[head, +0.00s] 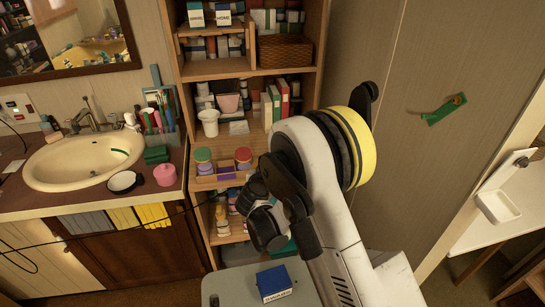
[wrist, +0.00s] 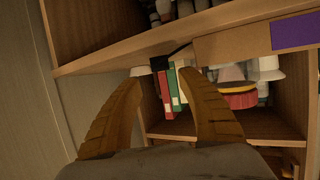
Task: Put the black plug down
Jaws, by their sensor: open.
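A small black block with a thin dark cord, which looks like the black plug (wrist: 159,64), shows in the wrist view just beyond and between the fingertips. It is at the edge of a wooden shelf, in front of the red and green books. I cannot tell whether it rests on the shelf. My gripper (wrist: 160,78) is open, with its two brown fingers spread apart and no clear contact with the plug. In the head view my arm hides the fingers and the plug. A thin black cord (head: 100,237) runs from the left toward my wrist there.
The wooden shelf unit (head: 322,45) holds pots, books (head: 282,98) and round-lidded jars (head: 203,160). A sink (head: 85,160) with a pink jar (head: 164,174) beside it is at left. A blue box (head: 273,282) sits on a grey surface in front. A plain wall stands at right.

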